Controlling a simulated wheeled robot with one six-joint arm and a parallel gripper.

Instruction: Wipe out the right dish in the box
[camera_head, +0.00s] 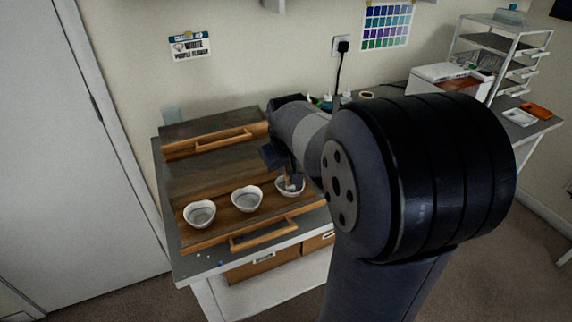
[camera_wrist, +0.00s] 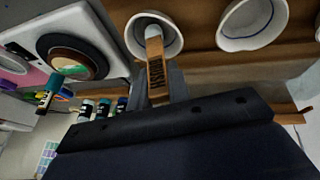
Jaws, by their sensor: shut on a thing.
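An open wooden box (camera_head: 223,207) on the table holds a row of three white dishes. The right dish (camera_head: 297,190) is partly hidden by my gripper (camera_head: 284,168), which is just above it. In the wrist view my gripper (camera_wrist: 161,86) is shut on a wooden-handled tool (camera_wrist: 156,76) with dark lettering. The tool's pale grey head reaches into the right dish (camera_wrist: 135,38); whether it touches the bottom is unclear. The middle dish (camera_head: 246,200) and left dish (camera_head: 199,214) stand clear to the left. The middle dish shows a blue line inside in the wrist view (camera_wrist: 250,38).
The box's raised lid section (camera_head: 195,130) with a wooden handle stands behind the dishes. Small bottles (camera_wrist: 84,110) and a white unit with a round dark top (camera_wrist: 108,65) are near the gripper. A wire rack (camera_head: 495,45) stands at the far right.

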